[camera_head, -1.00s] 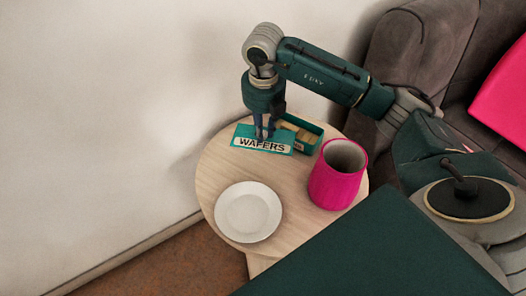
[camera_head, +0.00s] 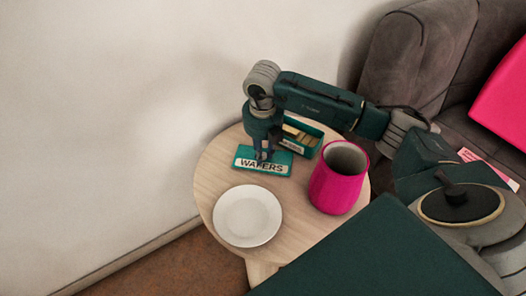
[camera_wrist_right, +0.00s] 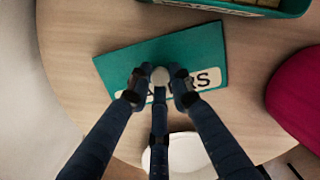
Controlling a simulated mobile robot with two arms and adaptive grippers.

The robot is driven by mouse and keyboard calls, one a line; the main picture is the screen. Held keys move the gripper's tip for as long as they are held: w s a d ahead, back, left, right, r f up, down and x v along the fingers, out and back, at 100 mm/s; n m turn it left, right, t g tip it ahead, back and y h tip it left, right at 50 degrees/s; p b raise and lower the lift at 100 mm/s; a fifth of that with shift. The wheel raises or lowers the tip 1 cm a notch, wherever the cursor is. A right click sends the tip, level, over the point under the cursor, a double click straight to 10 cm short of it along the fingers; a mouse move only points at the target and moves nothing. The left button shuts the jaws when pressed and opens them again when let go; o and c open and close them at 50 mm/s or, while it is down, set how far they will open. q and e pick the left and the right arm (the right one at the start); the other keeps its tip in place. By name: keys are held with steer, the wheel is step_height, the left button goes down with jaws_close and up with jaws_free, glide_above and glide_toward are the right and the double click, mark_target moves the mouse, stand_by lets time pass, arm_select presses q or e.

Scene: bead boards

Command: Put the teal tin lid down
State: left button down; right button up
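The teal tin lid (camera_head: 243,166), a flat rectangle labelled WAFERS, is at the back of the round table, in front of the open teal tin (camera_head: 312,147). It looks level, on or just above the tabletop; I cannot tell which. My right gripper (camera_head: 263,156) points down over its middle. In the right wrist view, the gripper's fingers (camera_wrist_right: 160,82) close around the small pale knob on the lid (camera_wrist_right: 205,45) and partly cover the label. The tin's edge (camera_wrist_right: 262,10) shows at the top there, apart from the lid. My left gripper is not in view.
The round wooden table (camera_head: 215,170) also carries a white plate (camera_head: 247,216) at the front left and a magenta cup-like vessel (camera_head: 337,190) at the right. Bare wood lies left of the lid. A wall is behind; a grey sofa (camera_head: 415,55) stands at the right.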

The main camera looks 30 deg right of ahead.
steer(key=shift+o, duration=1.4)
